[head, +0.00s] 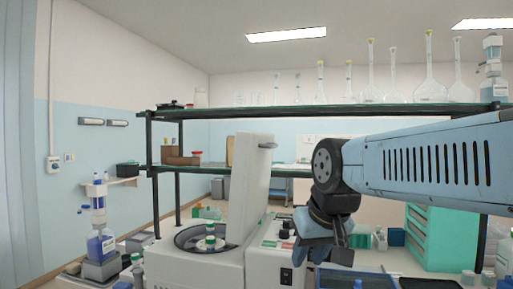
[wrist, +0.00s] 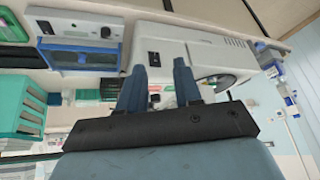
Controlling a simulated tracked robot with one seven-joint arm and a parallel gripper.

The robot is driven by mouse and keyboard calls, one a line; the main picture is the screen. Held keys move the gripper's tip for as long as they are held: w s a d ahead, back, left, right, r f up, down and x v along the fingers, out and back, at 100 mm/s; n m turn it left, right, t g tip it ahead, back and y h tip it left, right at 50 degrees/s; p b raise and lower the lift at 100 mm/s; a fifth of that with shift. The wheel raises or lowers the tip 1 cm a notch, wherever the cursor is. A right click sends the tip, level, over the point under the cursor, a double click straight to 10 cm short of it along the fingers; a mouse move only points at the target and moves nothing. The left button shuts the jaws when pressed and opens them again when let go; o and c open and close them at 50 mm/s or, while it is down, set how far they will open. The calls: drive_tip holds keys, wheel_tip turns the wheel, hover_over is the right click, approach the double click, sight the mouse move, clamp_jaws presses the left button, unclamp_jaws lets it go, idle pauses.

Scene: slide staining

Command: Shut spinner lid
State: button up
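The white spinner (head: 200,270) stands on the bench left of centre in the head view. Its lid (head: 252,185) is raised nearly upright on the right of the round bowl (head: 190,238), with a small grey handle at its top. A green-capped bottle shows at the bowl. My gripper (head: 328,252) is to the right of the lid, apart from it, and points downward. In the wrist view my gripper (wrist: 159,68) has its two fingers spread with nothing held between them.
A control box with knobs (head: 272,262) adjoins the spinner's right side. A shelf (head: 330,110) with tall glass flasks spans the back. A teal drawer cabinet (head: 440,235) and a blue tray (head: 355,278) are at right. A dispenser bottle (head: 100,245) stands at left.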

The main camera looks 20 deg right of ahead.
drive_tip(key=w+r, duration=0.3)
drive_tip(key=r, duration=0.2)
drive_tip(key=w+d+r+m, duration=0.1)
drive_tip(key=w+r, duration=0.2)
drive_tip(key=r, duration=0.2)
drive_tip(key=w+d+r+m+y, duration=0.1)
drive_tip(key=w+r, duration=0.2)
drive_tip(key=r, duration=0.2)
drive_tip(key=shift+w+d, duration=0.15)
drive_tip(key=shift+w, duration=0.1)
clamp_jaws()
drive_tip(key=w+d+r+m+t+y, duration=0.1)
drive_tip(key=w+d+r, duration=0.1)
drive_tip(key=w+r, duration=0.5)
drive_tip(key=w+d+r+m, duration=0.1)
drive_tip(key=w+d+r, duration=0.25)
drive_tip(key=r, duration=0.75)
approach(262, 141)
drive_tip(key=shift+s+x, duration=0.15)
drive_tip(key=shift+x, duration=0.85)
drive_tip(key=shift+s+x, duration=0.15)
drive_tip(key=shift+x, duration=0.8)
drive_tip(key=shift+f, duration=0.15)
